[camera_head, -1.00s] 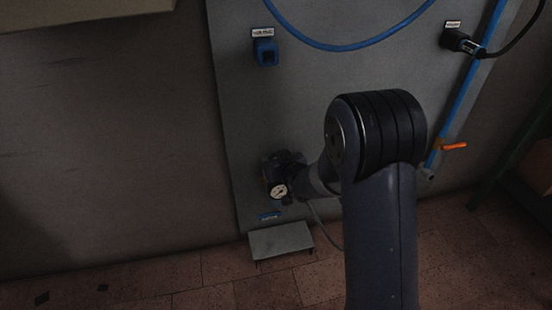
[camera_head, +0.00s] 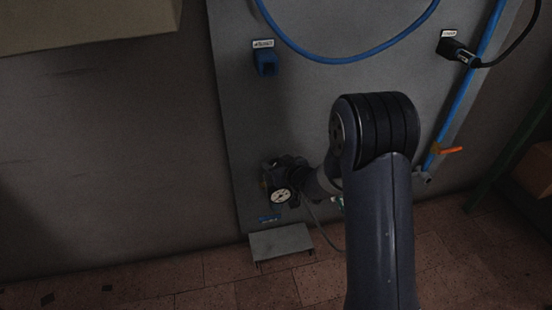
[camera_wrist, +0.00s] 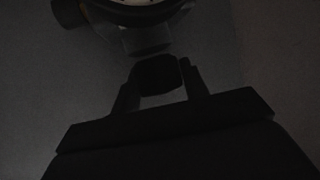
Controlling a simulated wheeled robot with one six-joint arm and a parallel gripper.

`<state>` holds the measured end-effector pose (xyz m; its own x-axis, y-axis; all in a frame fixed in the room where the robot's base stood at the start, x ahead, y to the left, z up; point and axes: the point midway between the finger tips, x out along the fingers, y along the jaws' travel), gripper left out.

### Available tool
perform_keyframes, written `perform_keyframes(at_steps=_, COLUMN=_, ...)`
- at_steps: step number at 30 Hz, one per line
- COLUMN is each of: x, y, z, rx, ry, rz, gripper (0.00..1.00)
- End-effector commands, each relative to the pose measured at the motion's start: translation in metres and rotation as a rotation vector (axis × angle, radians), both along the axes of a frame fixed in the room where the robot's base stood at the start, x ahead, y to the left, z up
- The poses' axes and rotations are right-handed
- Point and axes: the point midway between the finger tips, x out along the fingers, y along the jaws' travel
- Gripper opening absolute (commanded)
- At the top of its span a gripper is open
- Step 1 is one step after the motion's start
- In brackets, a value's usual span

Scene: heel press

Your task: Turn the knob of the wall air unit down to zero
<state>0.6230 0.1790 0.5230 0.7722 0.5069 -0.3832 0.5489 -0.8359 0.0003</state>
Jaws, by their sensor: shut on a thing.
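The wall air unit (camera_head: 270,180) is a small dark body low on the grey wall panel, with a round white gauge (camera_head: 280,196) on its front. In the wrist view the gauge's rim (camera_wrist: 138,12) shows at the top edge, mostly cut off. The dark knob (camera_wrist: 157,73) sits below the unit's body in that view, between my two fingers. My gripper (camera_wrist: 159,88) is shut on the knob. In the head view my arm hides the knob and most of the gripper. The gauge needle is too small to read.
A blue socket (camera_head: 265,62) and a black plug (camera_head: 455,48) are higher on the panel. A blue pipe with an orange lever (camera_head: 447,150) runs down the right side. A small grey step (camera_head: 280,241) stands below the unit. A thin hose hangs beside it.

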Motion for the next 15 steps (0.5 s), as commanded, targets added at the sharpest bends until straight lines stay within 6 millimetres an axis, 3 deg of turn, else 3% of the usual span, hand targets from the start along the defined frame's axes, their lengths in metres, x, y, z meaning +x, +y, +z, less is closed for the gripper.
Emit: perform_keyframes(at_steps=15, x=0.0006, y=-0.0012, z=0.0074, rx=0.002, ry=0.002, rz=0.395, gripper=0.2)
